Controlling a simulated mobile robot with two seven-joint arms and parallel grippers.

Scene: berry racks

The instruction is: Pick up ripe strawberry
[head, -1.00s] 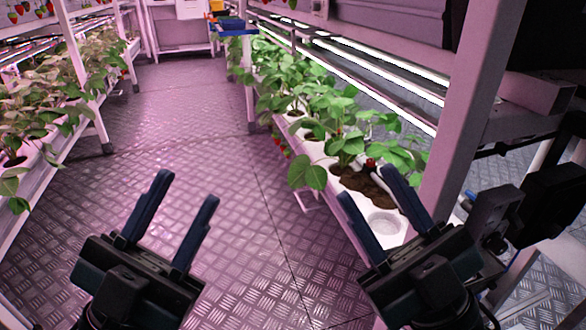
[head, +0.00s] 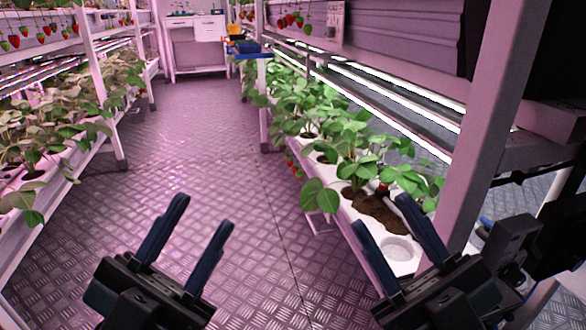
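Several red strawberries (head: 291,163) hang low beside the right rack's white trough, partly hidden by its edge and leaves. More red berries (head: 292,20) hang higher on the right rack, and others (head: 42,35) hang at the upper left. My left gripper (head: 202,214) is open and empty above the floor in the aisle. My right gripper (head: 382,216) is open with nothing visible between its fingers, in front of the near end of the right trough.
A rack post (head: 487,110) stands close on the right. The left rack (head: 55,205) lines the aisle. The metal floor (head: 190,150) between is clear. A blue tray (head: 247,47) is farther back.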

